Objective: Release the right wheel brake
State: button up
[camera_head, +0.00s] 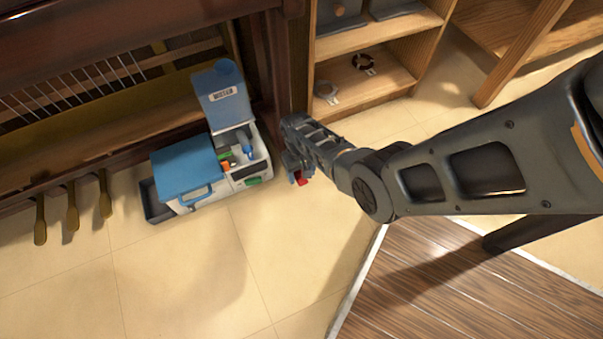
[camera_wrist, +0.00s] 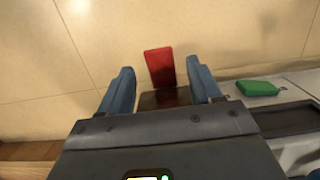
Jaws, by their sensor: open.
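A red flat tab (camera_wrist: 159,68), which looks like the wheel brake lever, stands between the fingertips of my gripper (camera_wrist: 160,72) in the wrist view. A dark brown block (camera_wrist: 163,98) shows just below it. The two blue-grey fingers are spread, one on each side of the tab, with a gap at each side. In the head view my gripper (camera_head: 292,166) is low by the piano's right leg, and a bit of the red tab (camera_head: 300,178) shows beside it. The wheel itself is hidden.
A white and blue toolbox (camera_head: 205,165) with open lid stands left of my gripper; its green latch (camera_wrist: 259,88) shows in the wrist view. The piano (camera_head: 60,165) with its pedals is behind. A wooden shelf (camera_head: 375,85) stands at the back. Tiled floor (camera_head: 270,250) in front is clear.

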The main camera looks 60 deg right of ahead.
aim_at(300, 177)
jog(key=r+p, duration=0.1)
jog(key=r, duration=0.1)
jog(key=r+p, duration=0.2)
jog(key=r, duration=0.1)
jog(key=shift+w+d+r, duration=0.2)
jog(key=shift+w+r, duration=0.1)
jog(key=shift+r, duration=0.05)
jog(key=shift+s, duration=0.1)
